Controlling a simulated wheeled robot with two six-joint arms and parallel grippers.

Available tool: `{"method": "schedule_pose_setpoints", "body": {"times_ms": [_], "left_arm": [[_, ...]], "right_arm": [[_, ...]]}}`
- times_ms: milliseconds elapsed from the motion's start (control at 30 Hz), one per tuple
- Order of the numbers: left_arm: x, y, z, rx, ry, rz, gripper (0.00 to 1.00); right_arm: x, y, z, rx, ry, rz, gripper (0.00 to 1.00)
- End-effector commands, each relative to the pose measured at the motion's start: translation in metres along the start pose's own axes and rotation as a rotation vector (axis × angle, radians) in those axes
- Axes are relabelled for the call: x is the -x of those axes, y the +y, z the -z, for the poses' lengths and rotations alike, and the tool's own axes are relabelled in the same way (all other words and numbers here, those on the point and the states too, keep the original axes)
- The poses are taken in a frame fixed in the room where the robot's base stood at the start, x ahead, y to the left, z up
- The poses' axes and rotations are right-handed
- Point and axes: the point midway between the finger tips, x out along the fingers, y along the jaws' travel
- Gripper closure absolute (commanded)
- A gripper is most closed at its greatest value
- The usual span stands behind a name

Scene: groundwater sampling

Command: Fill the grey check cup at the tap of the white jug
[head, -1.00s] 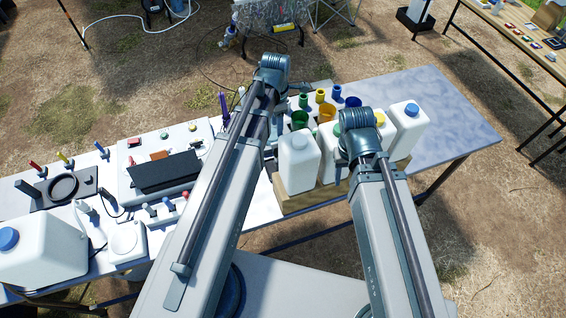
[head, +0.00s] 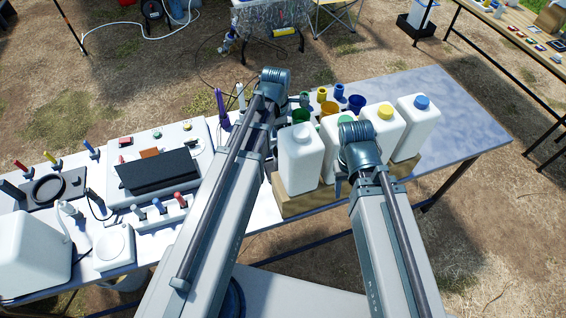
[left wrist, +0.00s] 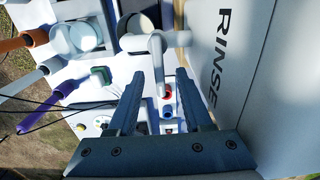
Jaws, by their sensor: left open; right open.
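A tall white container marked RINSE (left wrist: 235,70) fills the right side of the left wrist view. A pale bent spout (left wrist: 158,50), perhaps its tap, stands beyond and between my left fingertips. My left gripper (left wrist: 158,90) is open, with nothing between its fingers. Two round cups, a left one (left wrist: 84,36) and a right one (left wrist: 136,28), show at the top. I cannot tell which is the grey check cup. In the head view my left arm hides this area. My right gripper (head: 342,186) is mostly hidden under its wrist, by the white jugs.
Coloured cups (head: 330,107) stand behind. An instrument case (head: 160,165) and a large white jug (head: 28,250) are at left. The table's right end (head: 460,110) is clear.

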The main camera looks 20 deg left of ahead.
Motion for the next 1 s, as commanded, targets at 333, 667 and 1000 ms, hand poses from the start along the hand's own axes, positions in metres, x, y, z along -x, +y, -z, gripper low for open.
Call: {"method": "schedule_pose_setpoints", "body": {"times_ms": [333,667,1000], "left_arm": [[0.000,0.000,0.000,0.000,0.000,0.000,1.00],[0.000,0.007,-0.002,-0.177,0.000,0.000,1.00],[0.000,0.015,-0.004,-0.454,-0.001,0.000,1.00]], "right_arm": [[0.000,0.000,0.000,0.000,0.000,0.000,0.50],[0.000,0.000,0.000,0.000,0.000,0.000,0.50],[0.000,0.000,0.000,0.000,0.000,0.000,0.50]]}}
